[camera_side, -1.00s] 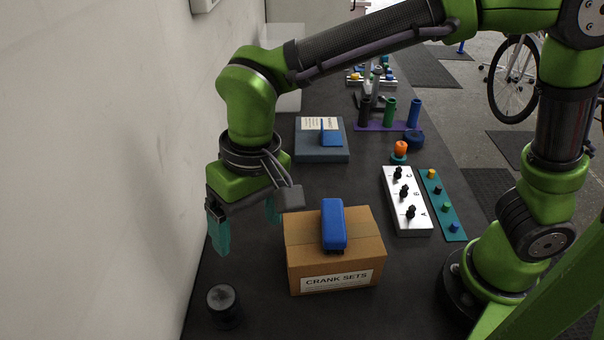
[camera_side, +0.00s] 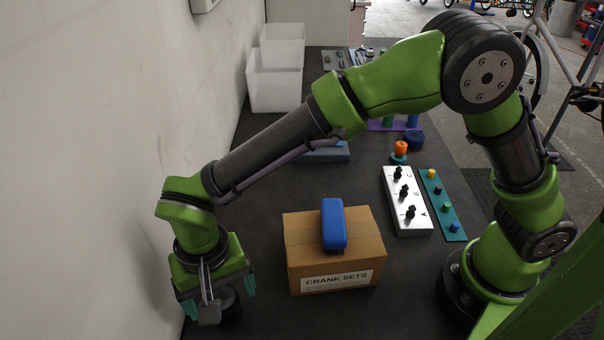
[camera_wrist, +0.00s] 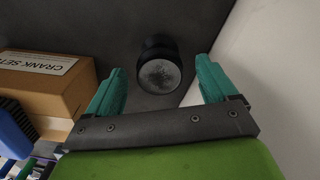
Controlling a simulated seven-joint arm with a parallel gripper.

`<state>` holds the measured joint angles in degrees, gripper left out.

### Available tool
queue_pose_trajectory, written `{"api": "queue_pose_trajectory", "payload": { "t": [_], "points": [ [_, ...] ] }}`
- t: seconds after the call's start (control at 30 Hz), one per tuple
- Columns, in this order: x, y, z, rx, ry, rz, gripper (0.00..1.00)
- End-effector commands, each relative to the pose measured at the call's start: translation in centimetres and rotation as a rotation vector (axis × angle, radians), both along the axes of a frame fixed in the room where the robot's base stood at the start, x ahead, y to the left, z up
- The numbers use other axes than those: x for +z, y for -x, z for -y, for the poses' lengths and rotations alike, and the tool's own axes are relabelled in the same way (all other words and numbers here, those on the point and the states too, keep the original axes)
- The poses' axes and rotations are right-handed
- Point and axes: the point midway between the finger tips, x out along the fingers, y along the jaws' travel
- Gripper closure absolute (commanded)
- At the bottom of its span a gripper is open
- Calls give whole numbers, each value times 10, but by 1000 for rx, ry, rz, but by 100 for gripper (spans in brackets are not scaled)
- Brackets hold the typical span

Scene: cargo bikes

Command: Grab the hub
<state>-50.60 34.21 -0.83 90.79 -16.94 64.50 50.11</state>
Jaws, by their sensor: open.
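The hub is a short dark cylinder with a grey, scuffed top face. It stands on the dark bench and shows between my fingertips in the wrist view (camera_wrist: 160,75). In the side view the hub (camera_side: 232,310) is partly hidden behind my wrist. My gripper (camera_side: 220,297) is open, with teal fingers pointing down, one on each side of the hub. In the wrist view my gripper (camera_wrist: 161,68) shows a gap between each finger and the hub. I cannot tell how far down the fingers reach along it.
A cardboard box (camera_side: 302,262) labelled CRANK SETS stands right of my gripper, with a blue brush (camera_side: 334,222) on top. A white wall (camera_side: 90,170) is close on the left. A white block with black knobs (camera_side: 421,226) lies farther right. White bins (camera_side: 275,88) stand at the back.

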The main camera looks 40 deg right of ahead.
Motion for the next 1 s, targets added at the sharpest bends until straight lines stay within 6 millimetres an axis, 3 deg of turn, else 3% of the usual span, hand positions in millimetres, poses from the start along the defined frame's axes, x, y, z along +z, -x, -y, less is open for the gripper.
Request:
{"api": "queue_pose_trajectory", "payload": {
  "t": [0.17, 0.5, 0.77, 1.0],
  "points": [
    [-12, 0, 1, 0, 1, 0, 14],
    [-56, -1, 1, 1, 1, 0, 14],
    [-59, -1, 1, 0, -1, 0, 14],
    [-59, -1, 1, 0, -1, 0, 49]
  ]
}}
